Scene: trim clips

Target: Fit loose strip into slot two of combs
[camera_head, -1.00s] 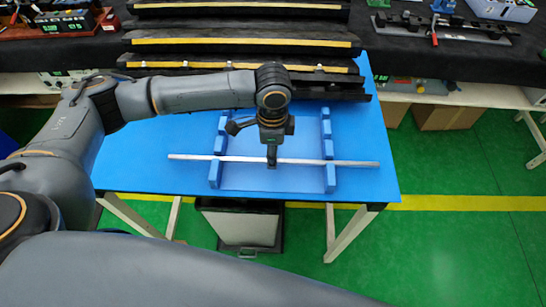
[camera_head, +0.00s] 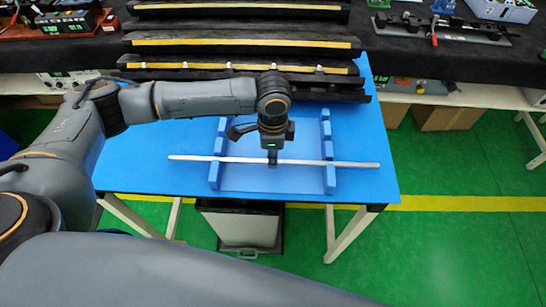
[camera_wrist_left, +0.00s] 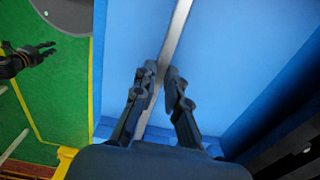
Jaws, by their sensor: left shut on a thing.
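A thin pale strip (camera_head: 340,163) lies across two blue combs, left to right in the head view. The left comb (camera_head: 215,172) and the right comb (camera_head: 329,180) stand on a blue table, each with several blocks and gaps. The strip crosses both combs toward their near ends. My left gripper (camera_head: 272,160) points down at the strip's middle and is shut on it. In the left wrist view the strip (camera_wrist_left: 178,30) runs between the two dark fingers (camera_wrist_left: 162,88). Whether the strip sits down in the gaps is too small to tell.
Long dark trim pieces (camera_head: 245,46) with yellow bands lie at the back of the blue table (camera_head: 140,170). Dark benches with tools stand behind. A grey bin (camera_head: 240,225) is below the table's front edge. The table's near left part is clear.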

